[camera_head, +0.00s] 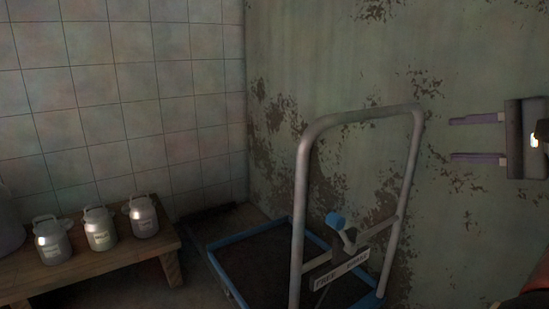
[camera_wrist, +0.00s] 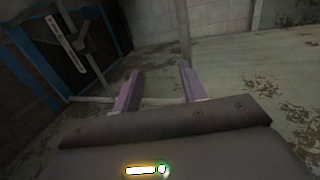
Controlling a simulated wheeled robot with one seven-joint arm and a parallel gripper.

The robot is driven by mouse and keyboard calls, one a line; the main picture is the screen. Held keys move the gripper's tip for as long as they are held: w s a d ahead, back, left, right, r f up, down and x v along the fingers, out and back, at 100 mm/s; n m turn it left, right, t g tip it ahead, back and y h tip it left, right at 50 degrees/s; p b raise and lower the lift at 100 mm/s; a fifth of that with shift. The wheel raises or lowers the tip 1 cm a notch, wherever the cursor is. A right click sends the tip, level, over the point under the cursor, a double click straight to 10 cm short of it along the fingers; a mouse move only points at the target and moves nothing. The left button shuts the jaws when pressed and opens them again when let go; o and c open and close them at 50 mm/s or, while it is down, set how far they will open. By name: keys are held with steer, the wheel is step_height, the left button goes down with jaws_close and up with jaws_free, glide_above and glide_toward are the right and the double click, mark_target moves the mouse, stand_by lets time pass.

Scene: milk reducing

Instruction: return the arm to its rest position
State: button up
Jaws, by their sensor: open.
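My gripper (camera_head: 479,138) is at the right edge of the head view. Its two purple fingers point left and stand apart with nothing between them. In the wrist view my gripper (camera_wrist: 159,88) also shows open and empty, with the cart's grey handle bar behind the fingers. The gripper appears apart from the cart, in front of the stained wall in the head view. Most of my arm is out of view past the right edge.
A blue-framed cart (camera_head: 232,241) with a tall grey handle (camera_head: 299,200) and a blue-knobbed lever (camera_head: 335,220) stands left of my gripper. Several metal milk cans, one of them (camera_head: 143,216), stand on a wooden bench (camera_head: 95,268). A peeling green wall (camera_head: 350,70) stands behind.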

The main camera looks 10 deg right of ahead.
steer(key=w+a+f+n+g+p, duration=0.1)
steer(key=a+f+g, duration=0.15)
steer(key=a, duration=0.25)
steer(key=w+a+f+n+g+p, duration=0.1)
steer(key=w+a+f+p, duration=0.1)
steer(key=a+f, duration=0.3)
steer(key=s+a+f+n+g+h+p, duration=0.2)
steer(key=s+a+f+n, duration=0.2)
steer(key=a+f+n, duration=0.2)
steer(key=s+a+f+n+g+h+p, duration=0.2)
steer(key=s+a+f+n+h+p, duration=0.1)
steer(key=a+f, duration=0.5)
steer(key=s+a+n, duration=0.1)
steer(key=a+n, duration=0.1)
steer(key=shift+s+f+n+g+h, duration=0.3)
steer(key=shift+f+n+g, duration=0.05)
steer(key=shift+n, duration=0.05)
